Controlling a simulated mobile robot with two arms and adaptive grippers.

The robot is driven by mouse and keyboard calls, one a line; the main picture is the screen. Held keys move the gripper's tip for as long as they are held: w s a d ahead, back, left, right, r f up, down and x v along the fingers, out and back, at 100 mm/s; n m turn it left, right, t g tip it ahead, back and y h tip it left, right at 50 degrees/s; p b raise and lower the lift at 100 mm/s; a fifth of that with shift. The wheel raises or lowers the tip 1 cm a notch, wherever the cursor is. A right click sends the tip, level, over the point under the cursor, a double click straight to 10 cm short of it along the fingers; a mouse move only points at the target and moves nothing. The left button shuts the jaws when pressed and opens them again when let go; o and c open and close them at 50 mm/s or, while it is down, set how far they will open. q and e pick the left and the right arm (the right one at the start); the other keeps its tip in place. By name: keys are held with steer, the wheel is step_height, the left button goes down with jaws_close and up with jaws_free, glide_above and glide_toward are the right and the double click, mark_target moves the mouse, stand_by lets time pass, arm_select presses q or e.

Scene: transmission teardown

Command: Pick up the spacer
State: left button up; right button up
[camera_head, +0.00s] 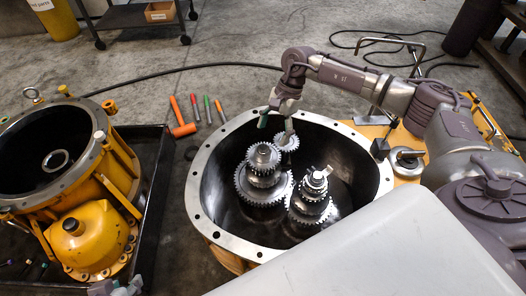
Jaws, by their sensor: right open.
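The open transmission housing (207,211) holds two gear stacks, a left stack (262,180) and a right stack (314,195) with a bright metal piece on top. A smaller gear (286,143) sits at the back. I cannot tell for sure which part is the spacer. My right gripper (277,121) is open above the housing's back part, its fingers pointing down near the small gear. Whether a finger touches that gear is unclear. My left gripper (116,288) shows only partly at the bottom left edge, and its jaws cannot be made out.
A yellow housing (92,240) with a dark, open inside stands in a black tray at the left. An orange mallet (181,118) and several coloured-handled tools lie on the floor behind. A round metal part (407,160) sits right of the open housing. A cart stands at the back.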

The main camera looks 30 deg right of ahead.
mark_target(265, 145)
steer(key=x, duration=0.1)
steer(key=b+x, duration=0.1)
steer(key=x, duration=0.3)
steer(key=shift+w+a+f, duration=0.1)
steer(key=shift+w+f, duration=0.1)
steer(key=shift+w, duration=0.2)
steer(key=shift+a+f, duration=0.1)
steer(key=shift+f, duration=0.1)
arm_select(q)
steer(key=w+d+r+t+h, duration=0.1)
steer(key=w+d+r+t, duration=0.1)
steer(key=w, duration=0.3)
steer(key=shift+w+r+t, duration=0.2)
steer(key=shift+r+t, duration=0.4)
steer(key=shift+t, duration=0.1)
arm_select(e)
steer(key=c, duration=1.3)
arm_select(q)
steer(key=shift+a, duration=0.1)
arm_select(e)
steer(key=shift+r, duration=0.1)
